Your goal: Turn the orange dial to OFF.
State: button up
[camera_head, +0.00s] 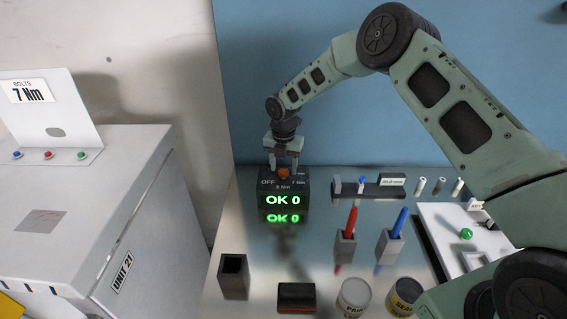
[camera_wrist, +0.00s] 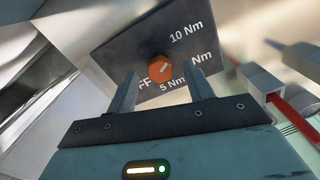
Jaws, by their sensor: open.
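The orange dial (camera_wrist: 160,69) sits on the top face of a dark box (camera_head: 290,193), with labels around it. In the wrist view I read "10 Nm" and "5 Nm"; "OFF" and another Nm label are partly hidden by my fingers. The pale line on the dial slants up to the right, away from OFF; its exact setting is hard to tell. In the head view the dial (camera_head: 284,172) shows just under my gripper (camera_head: 284,163). My gripper is open, pointing down, its fingers either side of the dial; I cannot tell whether they touch it.
The box's front display (camera_head: 283,200) reads "OK 0" in green.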

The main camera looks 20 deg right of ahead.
jog(key=shift+f, duration=0.5)
jog(key=c, duration=1)
